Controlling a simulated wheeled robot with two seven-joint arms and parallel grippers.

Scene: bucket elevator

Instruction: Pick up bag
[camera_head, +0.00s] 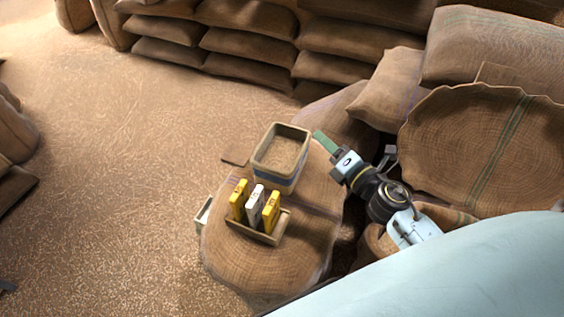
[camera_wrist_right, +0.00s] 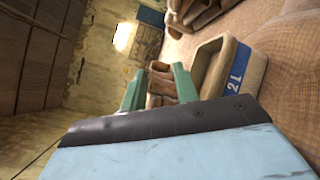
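Many brown burlap bags are in view; I cannot tell which one is meant. In the head view a large round bag (camera_head: 465,140) with a green stripe stands at the right, and a plump bag (camera_head: 390,90) lies behind my right gripper. My right gripper (camera_head: 322,138) has green fingers and is just right of the bin on that bag. In the right wrist view its fingers (camera_wrist_right: 160,85) are spread, with nothing held between them. My left gripper is not in view.
A grain-filled bin (camera_head: 263,170) and a wooden tray (camera_head: 254,231) with yellow and white blocks stand on the middle bag. The bin also shows in the right wrist view (camera_wrist_right: 252,72). Stacked bags (camera_head: 240,45) line the back. The grain-strewn floor at left is clear.

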